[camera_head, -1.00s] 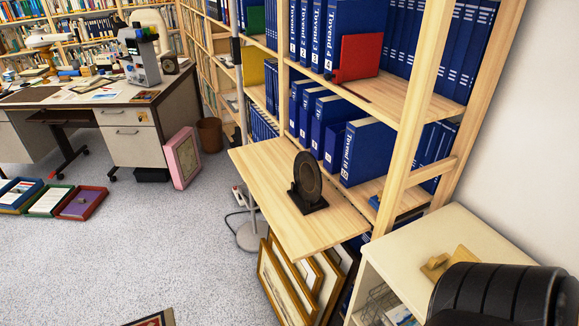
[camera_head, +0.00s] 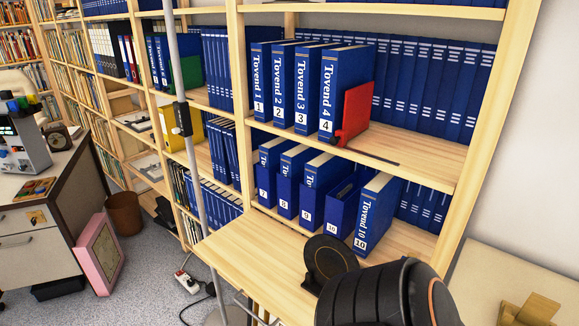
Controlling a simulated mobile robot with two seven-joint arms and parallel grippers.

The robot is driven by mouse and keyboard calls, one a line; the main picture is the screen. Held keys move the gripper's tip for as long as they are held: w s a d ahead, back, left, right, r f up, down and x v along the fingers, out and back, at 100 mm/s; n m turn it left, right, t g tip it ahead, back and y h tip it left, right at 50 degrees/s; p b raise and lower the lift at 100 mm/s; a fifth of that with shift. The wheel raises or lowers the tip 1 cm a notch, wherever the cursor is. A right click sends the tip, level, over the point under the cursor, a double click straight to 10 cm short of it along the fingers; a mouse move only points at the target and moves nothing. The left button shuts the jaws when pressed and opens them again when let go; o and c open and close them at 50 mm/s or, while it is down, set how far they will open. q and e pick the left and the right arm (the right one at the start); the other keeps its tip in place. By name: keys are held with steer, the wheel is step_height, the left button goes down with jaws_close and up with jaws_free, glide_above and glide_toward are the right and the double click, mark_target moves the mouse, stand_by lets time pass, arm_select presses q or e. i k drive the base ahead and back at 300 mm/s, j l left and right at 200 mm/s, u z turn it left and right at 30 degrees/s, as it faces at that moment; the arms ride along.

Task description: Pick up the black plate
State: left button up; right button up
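The black plate (camera_head: 327,258) stands upright on a dark stand on the pull-out wooden shelf board (camera_head: 237,252), at the bottom middle of the head view. A black rounded part of my own arm (camera_head: 375,297) comes in from the bottom right and covers the plate's lower right side in the picture. Whether it touches the plate cannot be told. Neither gripper's fingers show in this view.
Blue binders (camera_head: 340,90) fill the wooden bookcase behind the board, with a red bookend (camera_head: 355,112) beside them. A metal pole (camera_head: 186,120) stands left of the board. A pale cabinet top (camera_head: 500,285) is at lower right. A pink frame (camera_head: 98,254) leans against the desk.

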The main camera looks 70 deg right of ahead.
mark_target(326, 256)
steer(key=i+z, duration=0.3)
steer(key=i+j+z, duration=0.35)
steer(key=i, duration=0.15)
steer(key=l+z, duration=0.1)
steer(key=z, duration=1.3)
